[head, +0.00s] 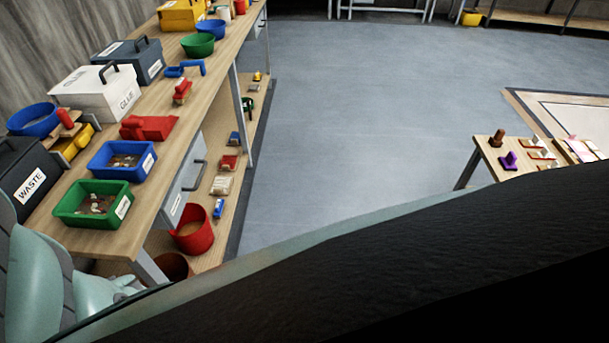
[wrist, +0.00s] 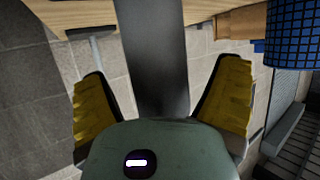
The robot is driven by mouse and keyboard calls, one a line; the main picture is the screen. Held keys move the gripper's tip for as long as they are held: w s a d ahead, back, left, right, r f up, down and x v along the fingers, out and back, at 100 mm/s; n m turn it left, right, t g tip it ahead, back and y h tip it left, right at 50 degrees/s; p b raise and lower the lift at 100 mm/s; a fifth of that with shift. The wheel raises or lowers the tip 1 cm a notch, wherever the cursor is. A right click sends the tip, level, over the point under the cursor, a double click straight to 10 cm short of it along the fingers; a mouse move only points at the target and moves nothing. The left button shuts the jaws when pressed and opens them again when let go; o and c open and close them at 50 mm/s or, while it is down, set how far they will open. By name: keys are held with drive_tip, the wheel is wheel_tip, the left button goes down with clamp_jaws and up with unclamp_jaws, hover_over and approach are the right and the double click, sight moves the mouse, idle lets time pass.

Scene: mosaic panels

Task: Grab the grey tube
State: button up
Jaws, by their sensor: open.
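In the wrist view, a smooth dark grey shape (wrist: 152,50), which looks like the grey tube, runs from the top edge down to the greenish palm of my gripper (wrist: 165,72). My gripper is open, with one yellow finger on each side of this shape. A gap shows between the shape and each finger. Its lower end is hidden behind the palm, and I cannot tell how far ahead it lies. I cannot make out a grey tube in the head view.
In the wrist view, a blue gridded container (wrist: 293,38) is at top right near a wooden edge (wrist: 85,15). In the head view, a workbench (head: 222,58) with bins and boxes lines the left. A low table (head: 487,172) stands right. Open floor (head: 350,110) lies between.

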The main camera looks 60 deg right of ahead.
drive_tip(key=shift+a+f, duration=0.15)
drive_tip(key=shift+a, duration=0.2)
drive_tip(key=shift+c, duration=0.2)
drive_tip(key=shift+w, duration=0.1)
drive_tip(key=c, duration=1.2)
